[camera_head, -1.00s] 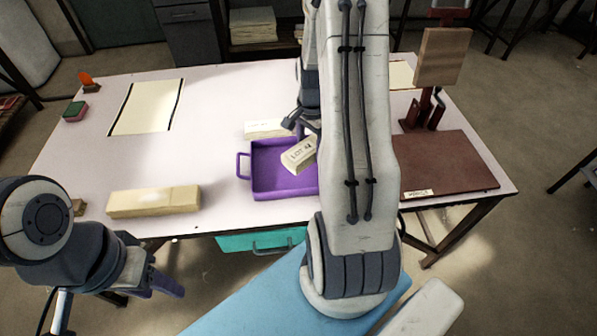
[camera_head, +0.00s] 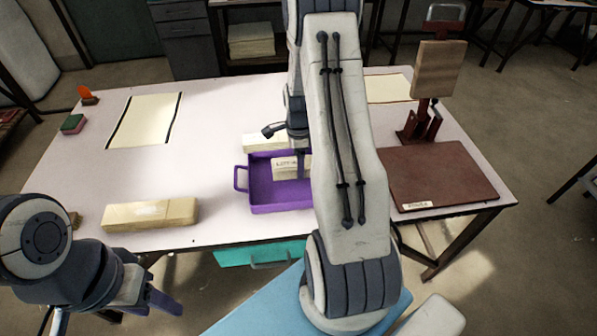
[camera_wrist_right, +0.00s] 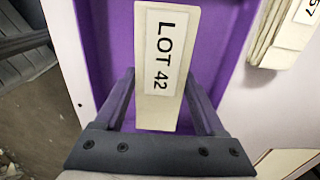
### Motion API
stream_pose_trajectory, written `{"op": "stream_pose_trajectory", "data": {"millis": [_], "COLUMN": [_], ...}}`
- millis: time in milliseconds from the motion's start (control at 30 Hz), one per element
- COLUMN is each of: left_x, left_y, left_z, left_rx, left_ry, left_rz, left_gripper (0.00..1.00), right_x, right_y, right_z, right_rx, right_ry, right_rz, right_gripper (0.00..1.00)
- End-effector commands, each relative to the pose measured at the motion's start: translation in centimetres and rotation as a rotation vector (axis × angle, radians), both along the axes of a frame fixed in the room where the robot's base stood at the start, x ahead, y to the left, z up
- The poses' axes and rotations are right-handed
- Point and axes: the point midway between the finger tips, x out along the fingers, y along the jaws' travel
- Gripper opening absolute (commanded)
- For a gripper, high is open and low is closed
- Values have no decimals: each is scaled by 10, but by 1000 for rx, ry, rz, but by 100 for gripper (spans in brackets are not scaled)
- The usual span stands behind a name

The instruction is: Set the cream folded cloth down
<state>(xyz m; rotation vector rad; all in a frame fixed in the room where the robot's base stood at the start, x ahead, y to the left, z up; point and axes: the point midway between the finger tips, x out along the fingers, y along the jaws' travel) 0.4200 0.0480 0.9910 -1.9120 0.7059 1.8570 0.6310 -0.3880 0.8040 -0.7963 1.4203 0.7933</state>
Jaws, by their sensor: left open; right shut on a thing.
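A cream folded cloth (camera_head: 286,168) with a "LOT 42" label is in my right gripper (camera_head: 303,166), over the purple tray (camera_head: 262,199). In the right wrist view the cloth (camera_wrist_right: 145,112) lies between the two fingers of my right gripper (camera_wrist_right: 161,95), lined up with the tray, whose purple floor (camera_wrist_right: 100,45) shows around it. I cannot tell whether the cloth touches the tray floor. My right arm hides the tray's right side. My left gripper (camera_head: 160,299) is open and empty, off the table's front left edge.
Another folded cloth (camera_head: 262,142) lies just behind the tray; it also shows in the wrist view (camera_wrist_right: 282,35). A long cream bundle (camera_head: 150,214) lies at the front left. A brown board (camera_head: 437,170) and a stand (camera_head: 420,120) are at the right. The table's left middle is clear.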

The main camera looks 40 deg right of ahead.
Motion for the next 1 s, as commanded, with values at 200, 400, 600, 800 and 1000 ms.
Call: {"op": "stream_pose_trajectory", "data": {"millis": [200,400,600,800,1000], "left_x": [0,0,0,0,0], "left_y": [0,0,0,0,0], "left_z": [2,3,2,1,1], "left_rx": [0,0,0,0,0], "left_ry": [0,0,0,0,0], "left_rz": [0,0,0,0,0], "left_gripper": [50,50,50,50,50], "right_x": [0,1,1,1,1], "right_y": [2,1,1,1,1], "right_z": [-28,-41,-41,-44,-44], "right_rx": [3,0,0,0,0], "right_ry": [4,0,0,0,0], "right_rz": [-1,0,0,0,0], "right_gripper": [13,13,13,99,100]}}
